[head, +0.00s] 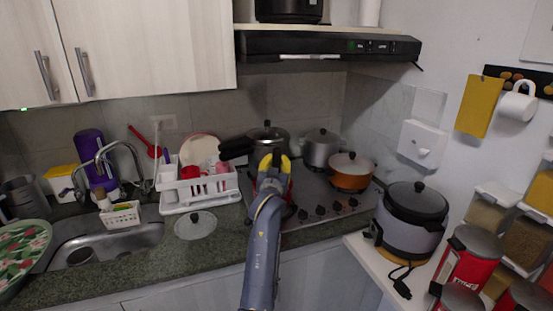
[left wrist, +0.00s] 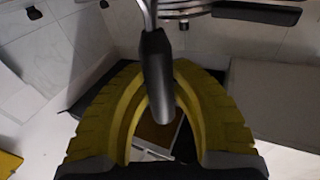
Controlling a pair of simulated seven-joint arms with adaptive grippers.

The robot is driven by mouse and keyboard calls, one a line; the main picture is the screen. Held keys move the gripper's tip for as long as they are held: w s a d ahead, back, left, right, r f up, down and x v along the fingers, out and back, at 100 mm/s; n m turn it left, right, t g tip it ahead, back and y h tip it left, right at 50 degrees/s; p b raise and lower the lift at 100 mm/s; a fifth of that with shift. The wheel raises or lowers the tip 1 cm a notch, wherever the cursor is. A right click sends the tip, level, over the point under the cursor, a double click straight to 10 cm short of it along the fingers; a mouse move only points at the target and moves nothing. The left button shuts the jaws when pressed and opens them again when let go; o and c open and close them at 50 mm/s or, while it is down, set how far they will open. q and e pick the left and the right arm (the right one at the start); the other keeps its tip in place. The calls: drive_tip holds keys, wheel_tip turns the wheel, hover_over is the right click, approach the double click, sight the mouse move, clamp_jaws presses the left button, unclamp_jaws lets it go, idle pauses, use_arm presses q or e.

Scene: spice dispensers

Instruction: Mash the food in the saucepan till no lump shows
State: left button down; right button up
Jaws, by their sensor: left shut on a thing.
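My left gripper (head: 275,161) is over the front left of the stove, its yellow fingers pointing away from the head camera. In the left wrist view the fingers (left wrist: 158,80) are shut on the dark handle of a metal-shanked tool (left wrist: 155,60), apparently the masher. Its shank and some curved metal parts show at the top edge of that view. A red edge (head: 290,188) shows beside the gripper, perhaps the saucepan; the gripper hides most of it. The food and any lumps cannot be seen. My right gripper is not in view.
A dark-handled pot (head: 267,136), a steel pot (head: 320,150) and an orange lidded pot (head: 350,177) stand close around on the stove. A loose lid (head: 195,225) lies on the counter at left, before the dish rack (head: 197,187). A rice cooker (head: 412,225) stands at right.

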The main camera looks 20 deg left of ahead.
sight(276, 155)
use_arm(q)
drive_tip(key=shift+f, duration=0.35)
drive_tip(key=shift+r, duration=2.25)
drive_tip(key=shift+x, duration=1.65)
drive_tip(key=shift+d+f, duration=0.1)
drive_tip(key=shift+f, duration=0.1)
